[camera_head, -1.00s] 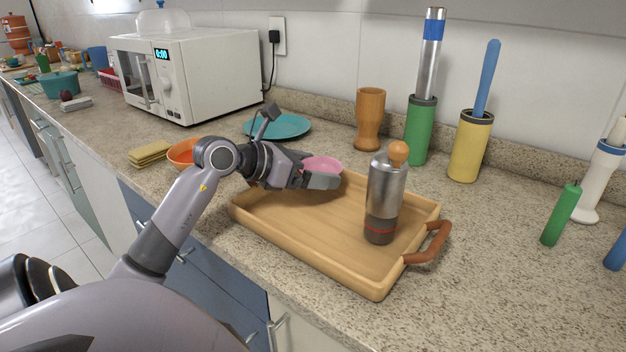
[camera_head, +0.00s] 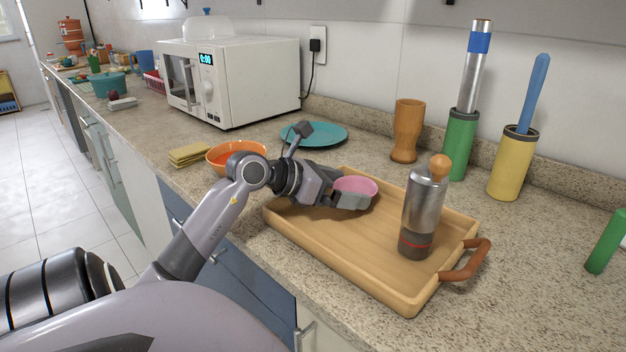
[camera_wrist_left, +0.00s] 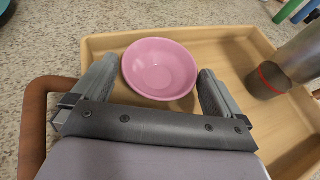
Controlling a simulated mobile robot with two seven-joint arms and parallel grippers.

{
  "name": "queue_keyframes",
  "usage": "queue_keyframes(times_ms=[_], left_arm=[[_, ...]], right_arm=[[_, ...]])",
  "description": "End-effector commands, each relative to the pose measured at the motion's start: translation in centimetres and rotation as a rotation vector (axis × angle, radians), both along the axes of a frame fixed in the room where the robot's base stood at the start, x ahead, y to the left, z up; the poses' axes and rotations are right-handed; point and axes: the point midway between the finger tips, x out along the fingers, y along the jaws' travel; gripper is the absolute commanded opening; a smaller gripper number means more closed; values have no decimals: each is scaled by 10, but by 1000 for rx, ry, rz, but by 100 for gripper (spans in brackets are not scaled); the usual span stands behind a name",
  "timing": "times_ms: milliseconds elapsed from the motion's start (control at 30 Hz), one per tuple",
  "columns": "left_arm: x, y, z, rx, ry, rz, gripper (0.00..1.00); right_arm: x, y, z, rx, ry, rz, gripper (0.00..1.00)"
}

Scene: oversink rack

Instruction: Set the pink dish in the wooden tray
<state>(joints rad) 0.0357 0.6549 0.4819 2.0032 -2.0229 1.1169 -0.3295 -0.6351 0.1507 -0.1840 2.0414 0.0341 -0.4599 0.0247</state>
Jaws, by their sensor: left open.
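The pink dish (camera_head: 356,187) is a small round bowl, upright at the far left end of the wooden tray (camera_head: 345,276). In the left wrist view the dish (camera_wrist_left: 160,68) appears inside the tray's rim, with a dark shadow beside it on the tray floor. I cannot tell for certain that its base touches the floor. My left gripper (camera_head: 348,199) is low over that end of the tray. Its fingers are open, one on each side of the dish, and a gap shows on the right side. My right gripper is not in view.
A steel bottle (camera_head: 424,212) with a wooden ball top stands in the tray's right part. An orange bowl (camera_head: 225,156), yellow sponges (camera_head: 189,155) and a teal plate (camera_head: 325,134) lie close to the arm. A wooden cup (camera_head: 407,130) stands behind. The tray's middle is clear.

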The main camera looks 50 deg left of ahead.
Motion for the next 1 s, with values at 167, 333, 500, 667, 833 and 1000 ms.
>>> queue_keyframes(times_ms=[167,333,500,667,833,1000], left_arm=[[-29,8,11,3,1,0,100],[-54,15,23,2,-1,0,100],[-75,21,32,2,-1,-1,100],[-88,25,38,2,-1,-1,100],[-94,26,41,1,0,-2,100],[-94,26,41,1,-1,-2,100]], right_arm=[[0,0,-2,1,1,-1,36],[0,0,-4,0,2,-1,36],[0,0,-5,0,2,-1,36],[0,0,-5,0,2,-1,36],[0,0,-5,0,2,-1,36],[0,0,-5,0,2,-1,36]])
